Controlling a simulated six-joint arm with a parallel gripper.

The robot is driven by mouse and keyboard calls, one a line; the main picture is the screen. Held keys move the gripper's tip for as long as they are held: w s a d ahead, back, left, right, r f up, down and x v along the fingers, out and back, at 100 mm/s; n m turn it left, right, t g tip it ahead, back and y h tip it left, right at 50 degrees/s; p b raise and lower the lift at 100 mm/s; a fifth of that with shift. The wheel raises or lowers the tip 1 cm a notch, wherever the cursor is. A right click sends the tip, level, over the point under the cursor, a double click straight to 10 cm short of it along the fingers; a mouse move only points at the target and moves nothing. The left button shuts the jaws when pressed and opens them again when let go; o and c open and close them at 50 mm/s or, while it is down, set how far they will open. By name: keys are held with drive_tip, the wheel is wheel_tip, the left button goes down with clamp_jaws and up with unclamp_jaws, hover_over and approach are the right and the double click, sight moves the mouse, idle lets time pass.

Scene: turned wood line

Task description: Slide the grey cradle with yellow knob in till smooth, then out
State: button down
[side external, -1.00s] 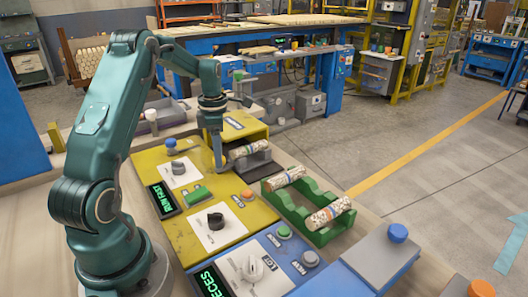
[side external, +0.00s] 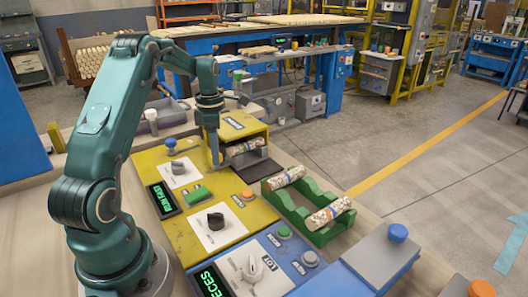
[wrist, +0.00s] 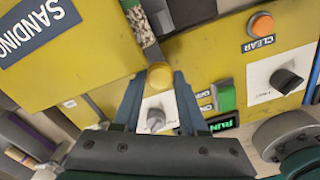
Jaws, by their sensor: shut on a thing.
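The yellow knob (wrist: 159,75) sits between the fingertips of my gripper (wrist: 160,82) in the wrist view, and the gripper is shut on it. In the side view my gripper (side external: 214,160) points down at the left end of the grey cradle (side external: 251,158), and its fingers hide the knob there. A speckled turned piece (side external: 245,147) lies on the cradle, at the mouth of the yellow sanding box (side external: 238,125). The box covers part of the piece, so its surface is only partly visible.
A yellow panel carries a black dial (side external: 215,221), an orange button (side external: 247,195) and a green-lit display (side external: 165,199). A green rack (side external: 312,215) with two speckled pieces stands to the right. A blue panel with a white dial (side external: 252,267) is in front.

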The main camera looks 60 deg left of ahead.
drive_tip(key=shift+a, duration=3.1)
drive_tip(key=c, duration=0.7)
unclamp_jaws()
drive_tip(key=shift+c, duration=0.2)
drive_tip(key=shift+r, duration=0.1)
drive_tip(key=shift+r, duration=2.5)
drive_tip(key=shift+d, duration=0.1)
